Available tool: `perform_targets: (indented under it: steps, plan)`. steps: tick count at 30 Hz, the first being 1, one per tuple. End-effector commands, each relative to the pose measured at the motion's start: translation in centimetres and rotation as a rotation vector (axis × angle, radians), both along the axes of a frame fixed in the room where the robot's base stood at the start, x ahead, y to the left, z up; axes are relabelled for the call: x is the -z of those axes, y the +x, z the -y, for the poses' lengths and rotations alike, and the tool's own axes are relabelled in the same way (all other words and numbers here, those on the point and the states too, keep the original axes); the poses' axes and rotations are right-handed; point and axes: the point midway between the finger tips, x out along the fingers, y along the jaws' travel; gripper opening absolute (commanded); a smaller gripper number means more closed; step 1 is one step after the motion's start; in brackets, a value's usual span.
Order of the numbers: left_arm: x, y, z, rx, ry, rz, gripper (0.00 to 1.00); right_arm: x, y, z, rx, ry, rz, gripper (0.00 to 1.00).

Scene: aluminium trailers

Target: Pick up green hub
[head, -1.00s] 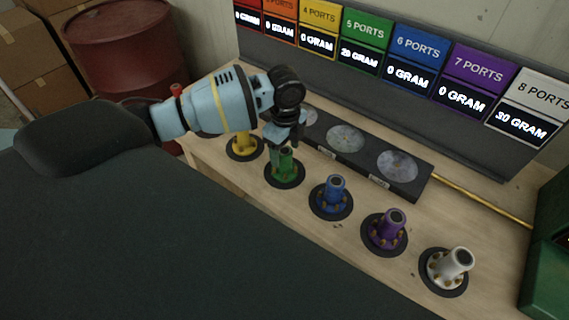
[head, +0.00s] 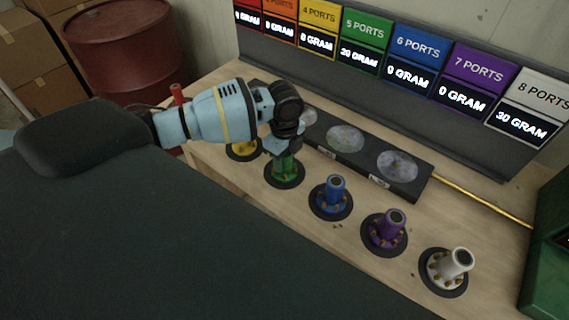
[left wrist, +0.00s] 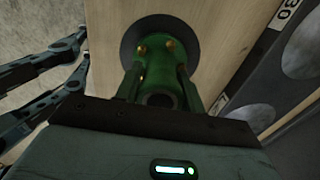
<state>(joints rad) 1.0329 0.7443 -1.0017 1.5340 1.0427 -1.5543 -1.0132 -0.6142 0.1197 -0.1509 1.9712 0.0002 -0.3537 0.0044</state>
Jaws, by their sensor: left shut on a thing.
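The green hub (head: 285,170) stands upright on a round dark pad on the wooden table, in the row between the yellow and blue hubs. My left gripper (head: 283,152) is over it from above, and the arm hides its upper part in the head view. In the left wrist view the green hub (left wrist: 158,68) sits between the two fingers, which are shut on it (left wrist: 160,88). The hub's flange is still at the pad; I cannot tell any gap beneath it. My right gripper does not show in the head view.
The yellow hub (head: 243,148) is close on the left, the blue hub (head: 333,192) on the right, then the purple hub (head: 388,228) and white hub (head: 452,266). A dark scale strip (head: 372,160) lies behind. Labelled displays (head: 410,65) stand at the back.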

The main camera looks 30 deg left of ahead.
Motion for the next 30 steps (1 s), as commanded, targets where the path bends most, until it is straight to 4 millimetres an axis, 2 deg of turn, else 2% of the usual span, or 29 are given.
perform_targets:
  steps: [11, 14, 20, 30]
  plan:
    - [-0.4, 0.1, 0.0, -0.001, 0.0, 0.004, 0.0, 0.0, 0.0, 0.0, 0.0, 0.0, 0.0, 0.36]
    - [-1.1, 0.2, 0.0, -0.001, 0.0, 0.004, 0.0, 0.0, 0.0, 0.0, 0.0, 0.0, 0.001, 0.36]
    - [-4.0, 0.1, 0.0, -0.001, -0.001, 0.006, 0.0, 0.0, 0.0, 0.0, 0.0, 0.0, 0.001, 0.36]
    - [-4.5, -6.7, 1.6, 0.003, 0.0, 0.004, 0.0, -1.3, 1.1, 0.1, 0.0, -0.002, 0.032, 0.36]
